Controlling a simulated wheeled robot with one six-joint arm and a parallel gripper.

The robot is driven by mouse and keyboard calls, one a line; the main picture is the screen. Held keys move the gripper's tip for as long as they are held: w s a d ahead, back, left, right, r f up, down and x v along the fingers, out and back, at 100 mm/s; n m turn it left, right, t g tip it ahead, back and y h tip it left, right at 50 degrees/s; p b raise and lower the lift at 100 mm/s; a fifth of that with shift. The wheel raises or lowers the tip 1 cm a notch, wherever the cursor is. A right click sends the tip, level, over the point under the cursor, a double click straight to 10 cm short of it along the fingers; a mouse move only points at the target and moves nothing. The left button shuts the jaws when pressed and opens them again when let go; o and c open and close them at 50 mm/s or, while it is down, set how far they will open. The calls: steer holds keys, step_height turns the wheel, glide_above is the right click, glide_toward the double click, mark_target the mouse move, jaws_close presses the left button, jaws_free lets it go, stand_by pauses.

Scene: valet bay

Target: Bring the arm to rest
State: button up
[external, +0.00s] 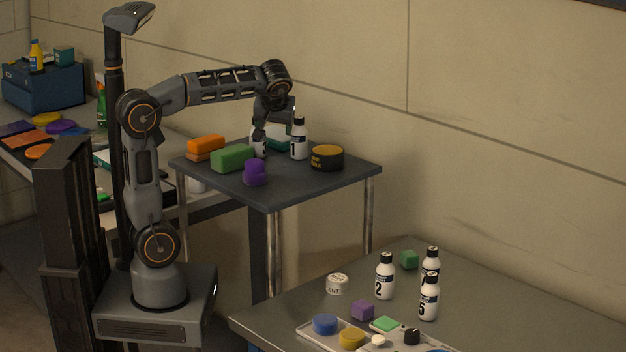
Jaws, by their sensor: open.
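My arm rises from its base and reaches out to the right, bent down at the wrist. My gripper (260,138) points down over the small raised table (285,190). It is at the upper part of a white bottle (261,150), which it partly hides. I cannot tell whether the fingers touch that bottle. A second white bottle marked 1 (299,142) stands upright just to the right of the gripper. A teal thing (279,143) shows partly behind them.
A lower table (480,300) at right carries several bottles. A cluttered bench (60,150) stands at left. Air above is clear.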

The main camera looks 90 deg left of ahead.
steer(key=d+f+m+t+h, duration=0.1)
steer(key=d+m, duration=0.1)
steer(key=d, duration=0.2)
steer(key=d+f+m+h, duration=0.1)
steer(key=d+f+m, duration=0.1)
steer(key=d, duration=0.2)
steer(key=d+f+m+t, duration=0.1)
steer(key=d+f+m, duration=0.1)
steer(key=d+m, duration=0.1)
steer(key=shift+w+d+t+h, duration=0.3)
steer(key=shift+d+h, duration=0.1)
steer(key=s+d+f+m+h, duration=0.2)
steer(key=d+f+m, duration=0.2)
steer(key=d, duration=0.2)
steer(key=s+d+f+m+t+h, duration=0.1)
steer(key=s+d+f+m+h, duration=0.1)
steer(key=d+f+m, duration=0.3)
steer(key=shift+s+d, duration=0.15)
steer(key=shift+d, duration=1.05)
steer(key=shift+o, duration=0.7)
steer(key=shift+w+f+m+t, duration=0.15)
steer(key=shift+f+t, duration=0.15)
steer(key=shift+f, duration=0.4)
steer(key=shift+w+f+m+t, duration=0.15)
steer(key=shift+f+t, duration=0.15)
steer(key=shift+f, duration=0.4)
